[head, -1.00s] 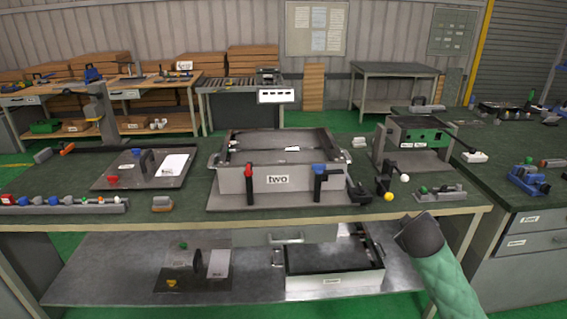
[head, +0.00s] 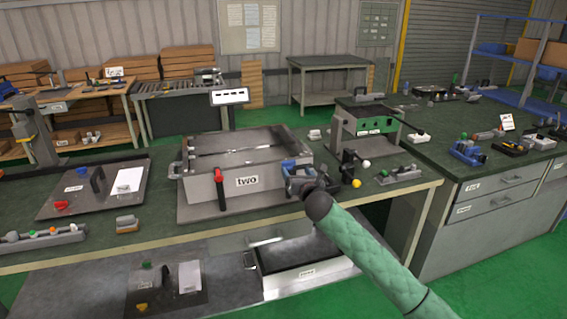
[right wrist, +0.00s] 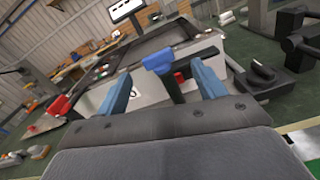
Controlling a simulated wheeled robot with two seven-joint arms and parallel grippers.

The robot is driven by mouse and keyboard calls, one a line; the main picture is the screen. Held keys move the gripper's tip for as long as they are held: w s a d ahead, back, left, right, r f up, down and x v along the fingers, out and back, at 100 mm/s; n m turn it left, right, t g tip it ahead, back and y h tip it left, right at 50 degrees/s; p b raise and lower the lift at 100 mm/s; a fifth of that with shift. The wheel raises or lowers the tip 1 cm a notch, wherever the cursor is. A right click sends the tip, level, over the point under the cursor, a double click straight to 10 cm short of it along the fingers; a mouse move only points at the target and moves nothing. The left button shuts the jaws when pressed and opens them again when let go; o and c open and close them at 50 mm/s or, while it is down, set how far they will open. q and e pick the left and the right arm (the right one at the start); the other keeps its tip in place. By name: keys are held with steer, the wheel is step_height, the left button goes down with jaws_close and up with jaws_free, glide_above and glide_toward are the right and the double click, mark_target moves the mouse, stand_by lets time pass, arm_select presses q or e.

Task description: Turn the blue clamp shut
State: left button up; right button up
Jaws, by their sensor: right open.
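The grey box labelled "two" (head: 248,181) stands on a base plate on the bench. A blue clamp (head: 288,164) with a dark post is at its right front, partly hidden by my right gripper (head: 300,180). In the right wrist view the clamp's blue T-shaped top (right wrist: 159,61) lies between my two blue fingertips (right wrist: 163,80). The right gripper is open, with a visible gap on either side of the clamp; contact cannot be made out. My left gripper is not in view.
A red clamp (head: 219,188) stands at the box's left front. To the right are a black stand with a yellow ball (head: 356,184) and a grey-green fixture (head: 368,127). A plate with a red knob (head: 92,189) lies at left.

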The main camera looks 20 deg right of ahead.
mark_target(289, 162)
steer(key=w, duration=0.2)
steer(key=w+n+p, duration=0.1)
steer(key=w, duration=0.2)
steer(key=w+n+p, duration=0.1)
steer(key=w, duration=0.2)
steer(key=shift+a+r, duration=0.15)
steer(key=shift+a, duration=0.2)
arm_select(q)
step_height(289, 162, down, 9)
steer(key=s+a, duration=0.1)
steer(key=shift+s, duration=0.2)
arm_select(e)
steer(key=shift+s, duration=0.1)
